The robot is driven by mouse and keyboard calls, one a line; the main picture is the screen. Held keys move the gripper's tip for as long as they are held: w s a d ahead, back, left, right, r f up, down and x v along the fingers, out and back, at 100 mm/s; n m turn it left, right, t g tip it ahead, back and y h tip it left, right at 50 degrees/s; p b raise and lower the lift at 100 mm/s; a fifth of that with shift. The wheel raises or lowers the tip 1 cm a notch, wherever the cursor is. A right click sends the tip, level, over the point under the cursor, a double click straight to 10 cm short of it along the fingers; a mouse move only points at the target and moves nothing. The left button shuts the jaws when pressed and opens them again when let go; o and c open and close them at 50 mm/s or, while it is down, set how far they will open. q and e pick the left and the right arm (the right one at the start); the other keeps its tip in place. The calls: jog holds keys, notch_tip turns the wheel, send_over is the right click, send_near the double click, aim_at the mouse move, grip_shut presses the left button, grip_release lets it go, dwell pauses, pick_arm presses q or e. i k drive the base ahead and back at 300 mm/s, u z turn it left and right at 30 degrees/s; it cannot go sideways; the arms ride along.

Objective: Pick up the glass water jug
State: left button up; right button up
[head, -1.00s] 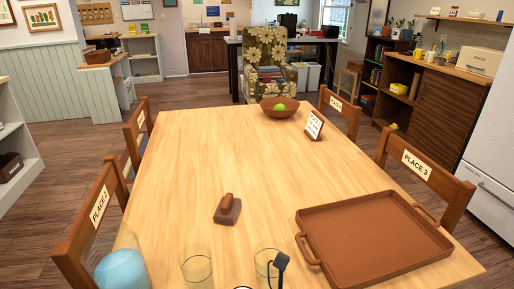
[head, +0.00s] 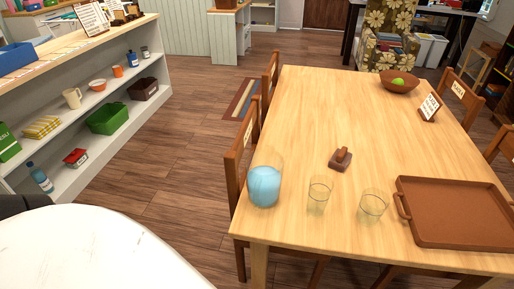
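The glass water jug (head: 264,184) stands upright on the near left corner of the wooden table (head: 330,230). It is clear glass with light blue water in its lower part. No handle can be made out. Neither of my grippers shows in the head view. A dark rounded shape at the left edge may be part of my own body.
Two empty glasses (head: 319,193) (head: 373,205) stand right of the jug. A brown tray (head: 455,240) lies at the right, a brown block (head: 340,160) behind the glasses. Chairs (head: 238,160) flank the table. A white rounded surface (head: 95,255) and shelves (head: 110,140) are left.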

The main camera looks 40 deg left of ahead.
aim_at(264, 166)
jog(key=z, duration=3.05)
jog(key=i, duration=0.1)
jog(key=u, duration=2.35)
jog(key=i, duration=0.3)
jog(key=u, duration=2.25)
jog(key=i, duration=0.55)
